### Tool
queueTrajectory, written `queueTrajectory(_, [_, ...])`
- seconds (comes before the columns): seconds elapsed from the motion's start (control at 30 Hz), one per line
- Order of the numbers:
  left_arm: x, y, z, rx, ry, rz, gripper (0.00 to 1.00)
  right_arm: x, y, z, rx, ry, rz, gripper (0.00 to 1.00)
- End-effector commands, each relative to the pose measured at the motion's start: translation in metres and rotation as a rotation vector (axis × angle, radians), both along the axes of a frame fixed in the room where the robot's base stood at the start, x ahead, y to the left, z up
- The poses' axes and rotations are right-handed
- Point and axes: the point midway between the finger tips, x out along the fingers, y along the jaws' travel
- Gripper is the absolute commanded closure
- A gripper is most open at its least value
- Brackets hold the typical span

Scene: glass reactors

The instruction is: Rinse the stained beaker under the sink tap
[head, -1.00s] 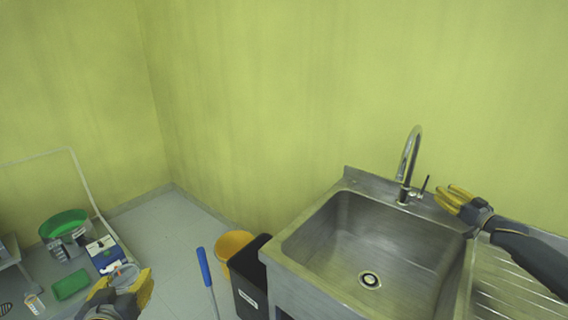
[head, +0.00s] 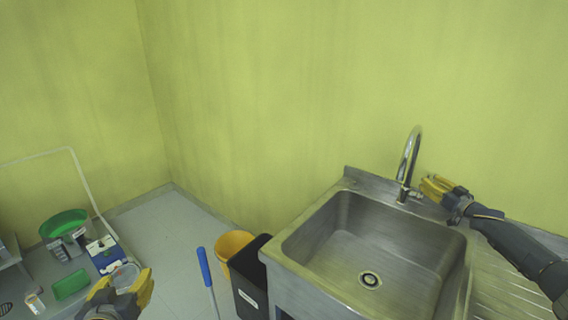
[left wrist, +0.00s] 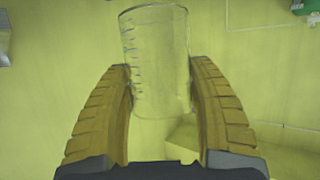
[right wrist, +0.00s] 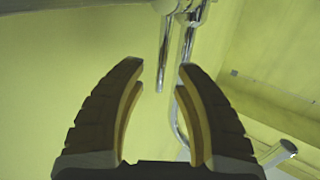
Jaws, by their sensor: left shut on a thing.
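My left gripper (head: 138,282) is shut on the clear beaker (head: 124,275) at the lower left, away from the sink. In the left wrist view the graduated glass of the beaker (left wrist: 158,50) sits between the fingers; I cannot make out a stain. The steel sink (head: 345,250) stands at the right, its basin empty. The chrome tap (head: 409,160) rises at its back edge; no water shows. My right gripper (head: 428,188) is open just right of the tap base. In the right wrist view the tap's thin lever (right wrist: 163,60) reaches between the separated fingertips.
A black bin (head: 250,283) and a yellow bucket (head: 232,243) stand left of the sink, beside a blue handle (head: 204,266). A ribbed drainboard (head: 500,290) lies right of the basin. A green basket (head: 64,224) and lab items stand at far left.

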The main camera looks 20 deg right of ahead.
Motion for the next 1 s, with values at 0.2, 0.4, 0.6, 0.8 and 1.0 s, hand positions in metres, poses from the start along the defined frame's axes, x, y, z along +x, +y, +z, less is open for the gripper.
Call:
queueTrajectory(0.2, [0.0, 0.0, 0.0, 0.0, 0.0, 0.0, 0.88, 0.012, 0.0, 0.001, 0.001, -0.002, 0.0, 0.68])
queueTrajectory(0.4, [0.0, 0.0, 0.0, 0.0, -0.001, 0.0, 0.88, 0.018, 0.0, 0.001, 0.001, -0.001, 0.0, 0.68])
queueTrajectory(0.6, [0.0, 0.0, 0.0, 0.0, -0.001, 0.0, 0.88, 0.019, 0.0, 0.001, 0.0, 0.001, 0.0, 0.68])
queueTrajectory(0.8, [0.0, 0.0, 0.0, 0.0, 0.0, 0.0, 0.88, 0.019, 0.0, 0.001, 0.0, 0.001, 0.001, 0.68])
queueTrajectory(1.0, [0.0, 0.0, 0.0, 0.0, -0.001, 0.0, 0.88, 0.019, 0.0, 0.001, 0.0, 0.0, 0.001, 0.85])
